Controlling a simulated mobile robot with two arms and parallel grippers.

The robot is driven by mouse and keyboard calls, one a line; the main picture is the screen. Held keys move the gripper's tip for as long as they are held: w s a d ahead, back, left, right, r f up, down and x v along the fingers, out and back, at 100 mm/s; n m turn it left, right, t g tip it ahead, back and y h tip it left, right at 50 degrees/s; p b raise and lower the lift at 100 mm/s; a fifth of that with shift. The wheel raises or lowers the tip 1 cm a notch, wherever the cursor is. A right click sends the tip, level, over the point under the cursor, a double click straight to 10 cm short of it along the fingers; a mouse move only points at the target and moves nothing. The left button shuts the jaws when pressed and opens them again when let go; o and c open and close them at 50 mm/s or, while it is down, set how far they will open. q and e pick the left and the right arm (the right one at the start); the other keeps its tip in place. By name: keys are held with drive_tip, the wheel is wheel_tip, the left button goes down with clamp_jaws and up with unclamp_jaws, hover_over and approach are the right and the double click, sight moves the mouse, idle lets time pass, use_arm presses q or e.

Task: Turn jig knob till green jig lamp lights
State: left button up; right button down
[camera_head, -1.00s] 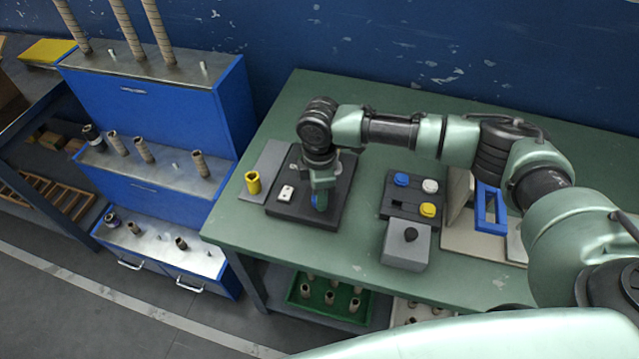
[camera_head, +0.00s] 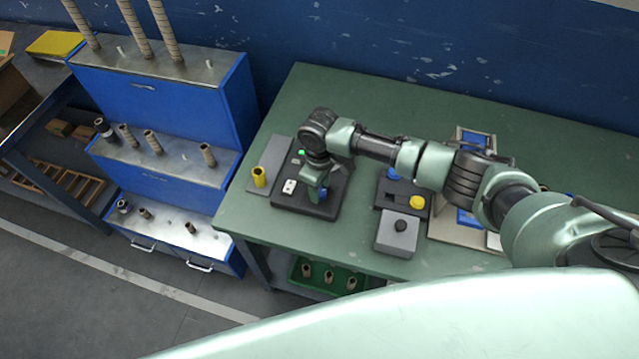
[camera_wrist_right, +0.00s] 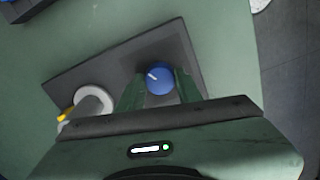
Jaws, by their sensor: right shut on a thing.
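The jig is a dark plate (camera_head: 292,203) at the left end of the green table. Its blue knob (camera_wrist_right: 159,78) has a white pointer mark, tilted to the upper left in the wrist view. My right gripper (camera_wrist_right: 160,88) points down over the jig and is shut on the knob, a finger on each side. In the head view the knob (camera_head: 323,192) shows only partly below the gripper. A bright green lamp (camera_head: 301,153) glows at the far side of the jig, beside my wrist. My left gripper is not in view.
A yellow cup (camera_head: 259,177) stands left of the jig. A blue rack (camera_head: 165,120) with rolls stands left of the table.

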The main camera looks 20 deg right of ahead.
drive_tip(key=shift+w, duration=0.1)
drive_tip(key=shift+r, duration=0.1)
idle(0.3)
drive_tip(key=c, duration=0.9)
unclamp_jaws()
drive_tip(key=shift+c, duration=0.2)
wheel_tip(320, 180, up, 8)
drive_tip(key=shift+f+b, duration=0.15)
drive_tip(key=shift+b, duration=0.55)
